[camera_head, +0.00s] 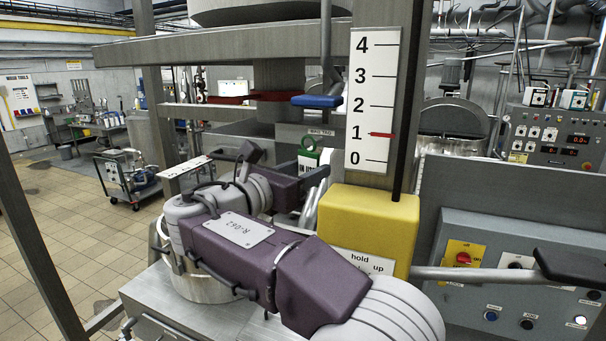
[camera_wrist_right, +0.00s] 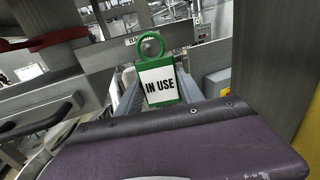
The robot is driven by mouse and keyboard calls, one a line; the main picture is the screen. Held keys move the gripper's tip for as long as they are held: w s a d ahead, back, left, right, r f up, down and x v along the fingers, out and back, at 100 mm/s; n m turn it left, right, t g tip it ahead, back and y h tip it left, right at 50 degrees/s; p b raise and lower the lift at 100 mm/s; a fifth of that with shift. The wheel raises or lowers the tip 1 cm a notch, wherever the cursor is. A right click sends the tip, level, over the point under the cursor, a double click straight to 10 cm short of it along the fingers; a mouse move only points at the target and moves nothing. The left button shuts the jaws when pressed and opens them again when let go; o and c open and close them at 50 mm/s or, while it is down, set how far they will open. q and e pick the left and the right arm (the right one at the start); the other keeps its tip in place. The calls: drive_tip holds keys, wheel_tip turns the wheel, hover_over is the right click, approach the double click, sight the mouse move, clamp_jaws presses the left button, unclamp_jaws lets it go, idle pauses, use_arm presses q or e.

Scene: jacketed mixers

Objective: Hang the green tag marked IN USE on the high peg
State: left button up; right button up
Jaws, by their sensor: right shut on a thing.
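The green tag (camera_head: 309,156) has a ring at its top and hangs roughly upright in my right gripper (camera_head: 308,170), left of the number scale. In the right wrist view the tag (camera_wrist_right: 160,86) shows its white face reading IN USE, slightly tilted, between the grey fingers. The right gripper is shut on it. Behind the tag is a grey plate with a small, partly hidden label (camera_wrist_right: 136,39). I cannot make out the high peg in either view. My left gripper is not in view.
A white scale (camera_head: 373,100) marked 0 to 4 stands close right of the tag, above a yellow block (camera_head: 368,225). A blue lever handle (camera_head: 317,101) hangs just above. A grey control panel (camera_head: 520,275) fills the lower right.

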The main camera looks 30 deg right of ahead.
drive_tip(key=shift+x, duration=0.95)
drive_tip(key=shift+w+d+f, duration=0.25)
drive_tip(key=shift+w+d, duration=0.4)
drive_tip(key=shift+w, duration=0.1)
drive_tip(key=shift+w+d+f, duration=0.4)
drive_tip(key=shift+w+d, duration=0.05)
drive_tip(key=shift+d, duration=0.05)
drive_tip(key=o, duration=0.9)
